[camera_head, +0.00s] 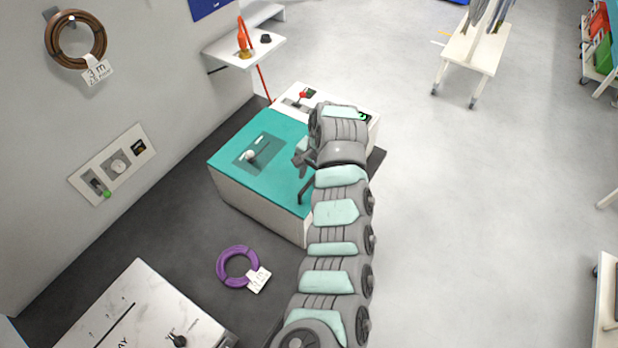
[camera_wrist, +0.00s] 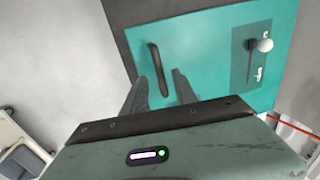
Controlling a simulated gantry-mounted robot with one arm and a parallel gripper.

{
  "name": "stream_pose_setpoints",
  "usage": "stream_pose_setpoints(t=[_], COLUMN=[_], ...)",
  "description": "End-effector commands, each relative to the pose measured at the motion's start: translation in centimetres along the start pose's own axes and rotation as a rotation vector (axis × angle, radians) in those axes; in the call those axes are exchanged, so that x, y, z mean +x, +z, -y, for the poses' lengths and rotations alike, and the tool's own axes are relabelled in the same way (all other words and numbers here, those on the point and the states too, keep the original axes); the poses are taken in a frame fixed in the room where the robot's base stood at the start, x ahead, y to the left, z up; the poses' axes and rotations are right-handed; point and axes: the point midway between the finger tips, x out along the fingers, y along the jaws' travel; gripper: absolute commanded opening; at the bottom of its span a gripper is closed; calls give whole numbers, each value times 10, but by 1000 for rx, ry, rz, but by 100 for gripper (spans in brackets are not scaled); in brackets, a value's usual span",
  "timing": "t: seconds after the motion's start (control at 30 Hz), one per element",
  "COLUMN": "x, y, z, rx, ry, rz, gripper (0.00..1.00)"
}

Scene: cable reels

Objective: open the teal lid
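The teal lid (camera_head: 228,160) lies flat and closed on a white box. In the wrist view the teal lid (camera_wrist: 205,45) fills the upper middle. A dark bar handle (camera_wrist: 155,62) stands on it; the handle also shows in the head view (camera_head: 306,190), near the lid's right edge beside my arm. My gripper (camera_wrist: 159,78) is open, its two fingers apart, with the handle's near end appearing between the fingertips. I cannot tell whether they touch it. In the head view my gripper (camera_head: 301,158) is over the lid's right part, partly hidden by my wrist.
A white-knobbed lever (camera_head: 250,155) sits on a darker panel on the lid. Behind is a white panel with a red-knobbed control (camera_head: 302,95). A purple cable coil (camera_head: 237,267) lies on the floor in front of the box. Open floor (camera_head: 450,200) lies to the right.

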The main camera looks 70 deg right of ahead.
Motion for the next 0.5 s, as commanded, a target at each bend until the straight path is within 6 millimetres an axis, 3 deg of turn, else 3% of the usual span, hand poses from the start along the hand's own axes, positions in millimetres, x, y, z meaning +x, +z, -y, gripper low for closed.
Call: stream_pose_setpoints(t=[0.2,0.5], x=[23,27], y=[0,-1], z=[0,0], rx=[1,0], ry=[1,0], rz=[1,-2], gripper=[34,34])
